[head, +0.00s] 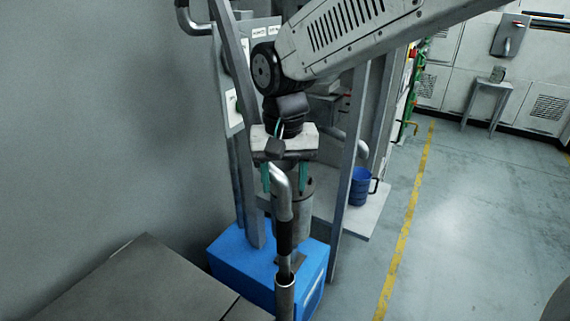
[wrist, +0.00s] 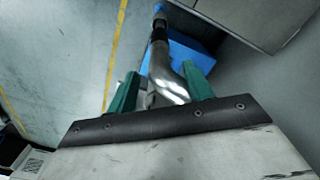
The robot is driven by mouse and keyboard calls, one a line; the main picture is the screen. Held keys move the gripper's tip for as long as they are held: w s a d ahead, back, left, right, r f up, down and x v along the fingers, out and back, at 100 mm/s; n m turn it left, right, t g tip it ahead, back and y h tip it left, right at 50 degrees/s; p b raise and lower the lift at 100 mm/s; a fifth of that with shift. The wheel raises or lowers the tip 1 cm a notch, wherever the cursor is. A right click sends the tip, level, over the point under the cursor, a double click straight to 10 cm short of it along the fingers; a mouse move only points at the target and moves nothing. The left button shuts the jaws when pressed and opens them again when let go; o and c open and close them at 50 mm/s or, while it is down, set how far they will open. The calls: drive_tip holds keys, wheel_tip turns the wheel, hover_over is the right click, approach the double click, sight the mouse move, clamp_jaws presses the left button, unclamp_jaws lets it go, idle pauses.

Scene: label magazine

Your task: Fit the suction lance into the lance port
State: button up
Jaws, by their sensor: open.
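The suction lance (head: 284,208) is a shiny bent metal pipe with a black sleeve, standing roughly upright in the head view. Its lower end meets an open-topped metal tube (head: 285,300); I cannot tell whether that tube is the lance port. My gripper (head: 284,187) points down with its two teal fingers apart. The lance's bend shows between the fingers there and also in the wrist view (wrist: 168,80), where my gripper (wrist: 160,72) has a finger on each side. No clear contact shows. No other lance port can be made out.
A blue box (head: 232,262) stands below, with a grey cylinder (head: 295,222) above it. Grey frame posts (head: 352,150) rise close to the arm. A dark table top (head: 145,280) is at lower left. The floor at right is open.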

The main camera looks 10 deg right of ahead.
sight(285, 195)
drive_tip(key=shift+f, duration=2.1)
clamp_jaws()
wheel_tip(285, 195, up, 31)
idle(0.6)
drive_tip(key=shift+s+r, duration=0.1)
idle(0.3)
drive_tip(key=s+a+n, duration=0.6)
drive_tip(key=s+a, duration=0.7)
drive_tip(key=a, duration=0.1)
drive_tip(key=shift+s+r, duration=0.35)
drive_tip(key=shift+r, duration=0.05)
